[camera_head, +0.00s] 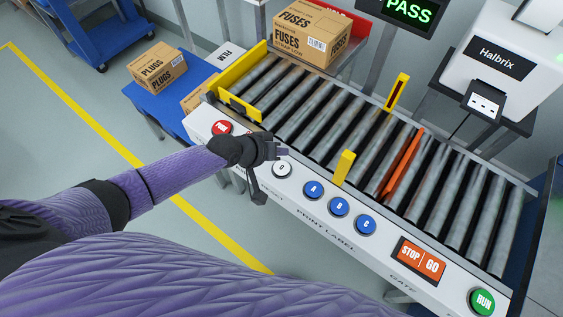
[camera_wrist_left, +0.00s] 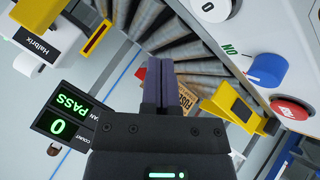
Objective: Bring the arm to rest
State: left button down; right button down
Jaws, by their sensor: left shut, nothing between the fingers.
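My left gripper (camera_head: 280,150) is over the near edge of the roller line, close to the round white button (camera_head: 282,169) and right of the red button (camera_head: 221,128). In the left wrist view my left gripper (camera_wrist_left: 158,65) has its two fingers together with nothing between them. My left arm, in purple, reaches in from the left of the head view. My right gripper does not show in either view.
The roller conveyor (camera_head: 330,115) carries an orange gate bar (camera_head: 402,163) and yellow posts. Blue buttons (camera_head: 339,206), a STOP/GO switch (camera_head: 422,261) and a green RUN button (camera_head: 482,302) line its front panel.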

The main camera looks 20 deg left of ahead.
pick_arm(q)
jog(key=shift+f, duration=0.1)
jog(key=s+d+r+m+g, duration=0.2)
jog(key=s+d+m, duration=0.2)
jog(key=s+d, duration=0.5)
jog(key=s+a+r+g+y, duration=0.1)
jog(key=s+a+r+y, duration=0.15)
jog(key=s+a, duration=0.35)
jog(key=s+a+r+g+y, duration=0.1)
jog(key=s+a+r+y, duration=0.15)
jog(key=s+a, duration=0.4)
jog(key=s+f+g, duration=0.1)
jog(key=s+f, duration=0.1)
jog(key=f, duration=0.8)
jog(key=s+f+g, duration=0.1)
jog(key=s+f, duration=0.1)
jog(key=f, duration=0.8)
jog(key=s+a+f, duration=0.2)
jog(key=s+f, duration=0.6)
jog(key=s, duration=0.3)
jog(key=shift+s+a+f+g+y, duration=0.3)
jog(key=shift+s+a+f+y, duration=0.05)
jog(key=shift+y, duration=0.05)
